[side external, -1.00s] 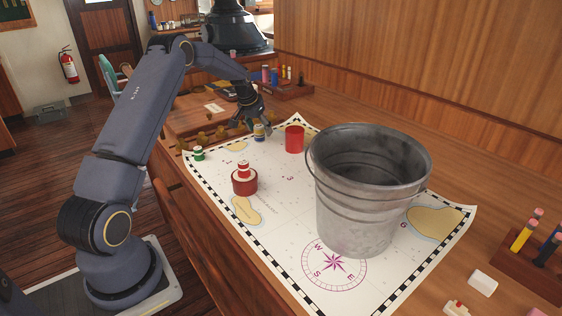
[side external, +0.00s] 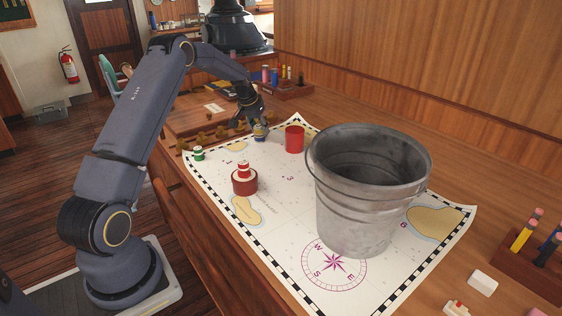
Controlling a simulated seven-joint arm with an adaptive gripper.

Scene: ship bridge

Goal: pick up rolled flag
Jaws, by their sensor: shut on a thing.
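A small rolled flag (side external: 260,137), blue with a pale band, stands on the far part of the sea chart. My gripper (side external: 259,124) is over it from above, shut on its upper part, and the fingers hide much of it. It appears to be still at chart level. A green-and-white roll (side external: 198,153) lies near the chart's left edge. A red-and-white roll (side external: 243,168) sits on top of a dark red round block (side external: 244,183), nearer the camera.
A red cup (side external: 294,139) stands just right of my gripper. A large metal bucket (side external: 360,205) fills the chart's right side. The chart (side external: 285,215) is bare in its middle. Racks with coloured sticks stand behind (side external: 290,90) and at the right edge.

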